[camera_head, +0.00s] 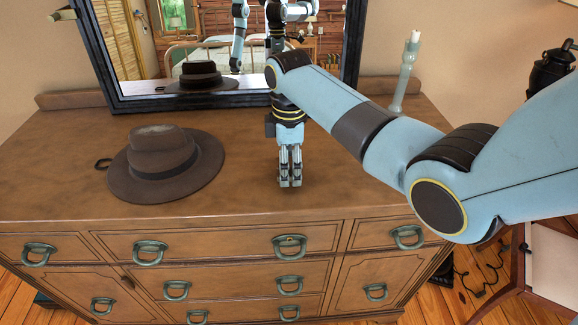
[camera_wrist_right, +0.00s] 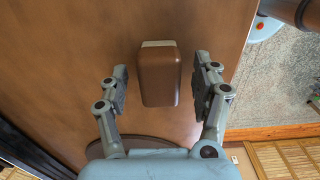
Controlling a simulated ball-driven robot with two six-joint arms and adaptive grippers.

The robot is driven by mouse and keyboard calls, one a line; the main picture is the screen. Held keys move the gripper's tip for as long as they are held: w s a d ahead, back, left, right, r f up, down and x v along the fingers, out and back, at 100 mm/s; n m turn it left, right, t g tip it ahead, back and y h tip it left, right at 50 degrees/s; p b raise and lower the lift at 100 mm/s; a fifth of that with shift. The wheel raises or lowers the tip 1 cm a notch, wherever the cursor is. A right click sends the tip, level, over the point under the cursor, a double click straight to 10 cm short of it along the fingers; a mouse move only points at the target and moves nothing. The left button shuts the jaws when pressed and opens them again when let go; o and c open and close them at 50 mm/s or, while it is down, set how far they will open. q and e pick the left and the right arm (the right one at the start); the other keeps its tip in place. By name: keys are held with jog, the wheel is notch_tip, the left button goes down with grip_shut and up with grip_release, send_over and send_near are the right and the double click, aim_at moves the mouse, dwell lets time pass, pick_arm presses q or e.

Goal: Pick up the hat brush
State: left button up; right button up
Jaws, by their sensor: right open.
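The hat brush (camera_wrist_right: 159,78) is a brown rounded block with a pale strip along one end. In the right wrist view it lies on the dresser top, between the two fingers of my right gripper (camera_wrist_right: 162,80), with a gap on each side. My right gripper (camera_head: 290,182) points down over the dresser top in the head view, open and holding nothing. In the head view the brush is hidden behind the gripper. My left gripper is not in view.
A brown felt hat (camera_head: 165,165) sits left of the gripper on the wooden dresser (camera_head: 250,205), beside a small dark loop (camera_head: 103,164). A black-framed mirror (camera_head: 110,95) stands behind. A candle in a pale green holder (camera_head: 405,75) stands at the back right.

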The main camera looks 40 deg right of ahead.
aim_at(291, 163)
jog(key=shift+f, duration=0.2)
jog(key=c, duration=1.3)
jog(key=shift+r, duration=0.15)
jog(key=r, duration=0.4)
jog(key=shift+s+r, duration=0.1)
jog(key=shift+s, duration=0.25)
jog(key=shift+s+a+r+p, duration=0.3)
jog(key=shift+s+r, duration=0.8)
jog(key=shift+s, duration=0.7)
jog(key=shift+s+a+r+p, duration=0.2)
jog(key=shift+s+a+r, duration=0.15)
jog(key=shift+s+r, duration=1.1)
jog(key=shift+s+a+r+p, duration=0.3)
jog(key=shift+s+r, duration=0.45)
jog(key=shift+s, duration=1.4)
